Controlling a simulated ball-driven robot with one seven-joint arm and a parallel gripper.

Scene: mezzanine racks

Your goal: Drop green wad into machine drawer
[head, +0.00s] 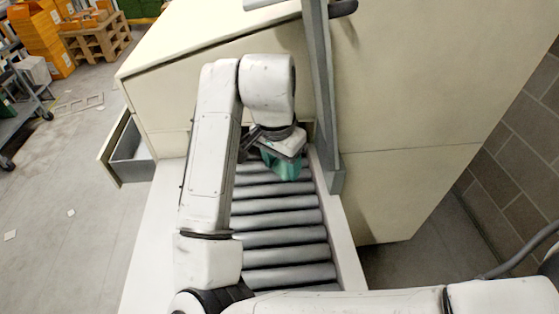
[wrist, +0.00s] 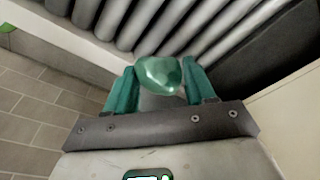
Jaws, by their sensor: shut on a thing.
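The green wad (wrist: 158,73) is a glossy, rounded lump between the two teal fingers of my gripper (wrist: 160,80) in the wrist view. The fingers are shut on it from both sides. In the head view my gripper (head: 284,168) is low over the far end of the roller bed, beside the grey post; the wad cannot be told from the teal fingers there. The machine drawer (head: 118,160) is pulled open at the left side of the cream machine, left of my arm. Its grey inside shows partly.
The roller bed (head: 285,238) has pale side rails. A grey post (head: 322,100) rises close to the right of my gripper, in front of the cream machine (head: 420,110). A block wall is at right. Open floor lies left of the drawer, with a pallet (head: 98,40) farther back.

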